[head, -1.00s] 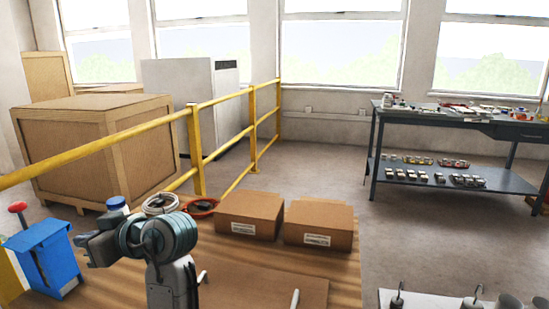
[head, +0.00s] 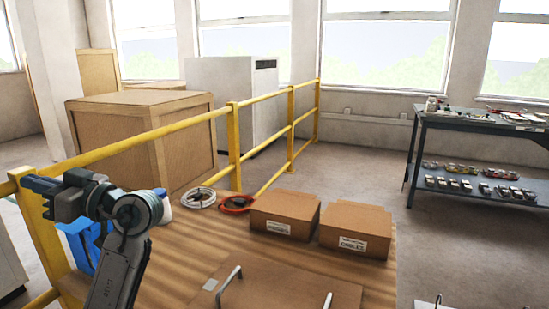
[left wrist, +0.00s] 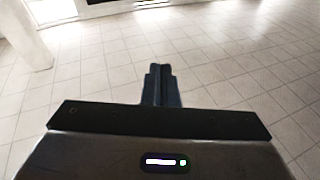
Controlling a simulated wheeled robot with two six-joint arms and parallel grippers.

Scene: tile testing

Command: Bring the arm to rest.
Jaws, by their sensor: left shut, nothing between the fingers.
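My left arm reaches in at the lower left of the head view. Its gripper (head: 32,184) points left, raised in front of the yellow railing and above a blue object. The fingers are together with nothing between them. My right gripper is not in view.
A wooden table (head: 190,235) holds two cardboard boxes (head: 284,215) (head: 355,229), a white cable coil (head: 198,198) and a red-orange ring (head: 237,203). The blue object (head: 80,243) is partly hidden by my arm. A yellow railing (head: 235,150) runs behind. A workbench (head: 480,125) stands right.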

